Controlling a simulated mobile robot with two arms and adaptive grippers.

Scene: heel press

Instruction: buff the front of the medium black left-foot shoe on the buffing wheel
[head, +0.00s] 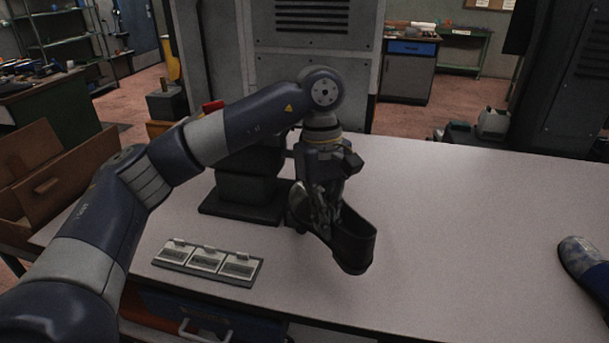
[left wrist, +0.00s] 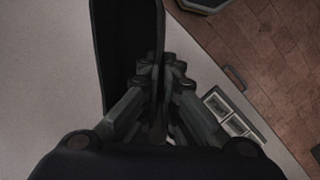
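A black shoe (head: 353,243) is held over the table beside the dark machine base, its open top facing up and one end toward the front right. My left gripper (head: 326,208) reaches into its opening from above and is shut on its side wall. The left wrist view shows the shoe (left wrist: 122,60) with the fingers (left wrist: 160,72) on either side of its wall. The dark machine (head: 248,190) stands left of the shoe, partly hidden by my arm. I cannot make out the buffing wheel clearly, nor whether the shoe touches it. My right gripper is not in view.
A panel with three labelled plates (head: 208,261) lies at the table's front left. The white table (head: 460,230) between is clear. Wooden crates (head: 45,180) stand left of the table.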

